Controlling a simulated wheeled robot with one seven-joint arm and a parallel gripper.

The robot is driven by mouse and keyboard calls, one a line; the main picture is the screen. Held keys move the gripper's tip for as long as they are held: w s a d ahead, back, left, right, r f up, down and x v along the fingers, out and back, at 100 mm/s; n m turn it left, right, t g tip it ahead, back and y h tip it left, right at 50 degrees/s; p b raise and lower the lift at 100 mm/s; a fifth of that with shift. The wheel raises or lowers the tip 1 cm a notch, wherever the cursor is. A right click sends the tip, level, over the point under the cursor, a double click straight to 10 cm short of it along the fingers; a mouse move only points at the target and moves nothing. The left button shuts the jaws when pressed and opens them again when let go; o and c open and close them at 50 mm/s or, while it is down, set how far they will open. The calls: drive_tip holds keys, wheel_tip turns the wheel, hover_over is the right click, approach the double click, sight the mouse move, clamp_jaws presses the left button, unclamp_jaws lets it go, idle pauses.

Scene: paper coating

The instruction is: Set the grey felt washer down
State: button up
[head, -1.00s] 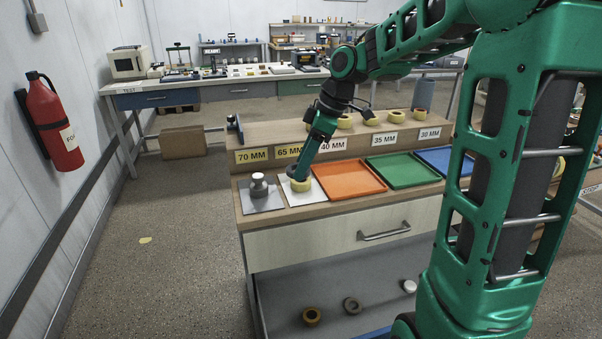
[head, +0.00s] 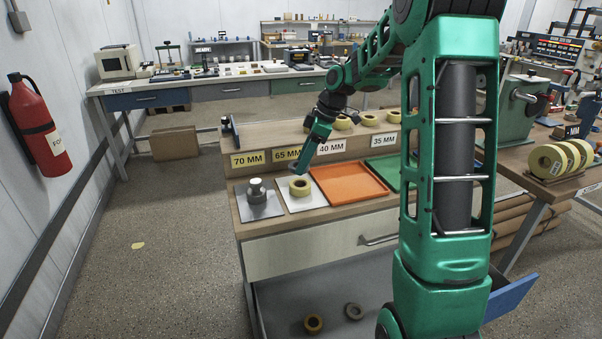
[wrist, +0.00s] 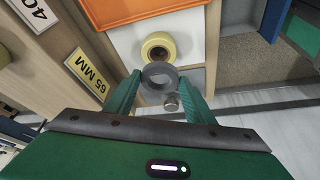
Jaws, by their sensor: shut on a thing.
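My gripper (wrist: 160,92) is shut on the grey felt washer (wrist: 159,77), a ring held between its two fingers. In the head view my gripper (head: 297,166) is small and sits just above and behind a yellow roll (head: 300,195); the washer is hard to make out there. The yellow roll stands on a white square plate (head: 316,202), and it also shows in the wrist view (wrist: 170,42), just beyond the washer. A metal weight (head: 256,186) rests on a grey ring on the grey plate (head: 270,211) to the left.
An orange tray (head: 352,201) and a green tray (head: 384,171) lie to the right. Behind is a raised ledge with size labels and yellow rolls (head: 342,122). An open lower drawer holds a brown ring (head: 313,323) and a grey-brown ring (head: 354,311). My arm hides part of the bench.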

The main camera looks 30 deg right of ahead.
drive_tip(key=shift+w+d+f, duration=0.1)
drive_tip(key=shift+f, duration=0.7)
drive_tip(key=shift+w+d+f, duration=0.15)
drive_tip(key=shift+f, duration=0.6)
drive_tip(key=shift+w+d+f, duration=0.1)
drive_tip(key=shift+f, duration=0.7)
drive_tip(key=shift+f, duration=0.35)
drive_tip(key=o, duration=1)
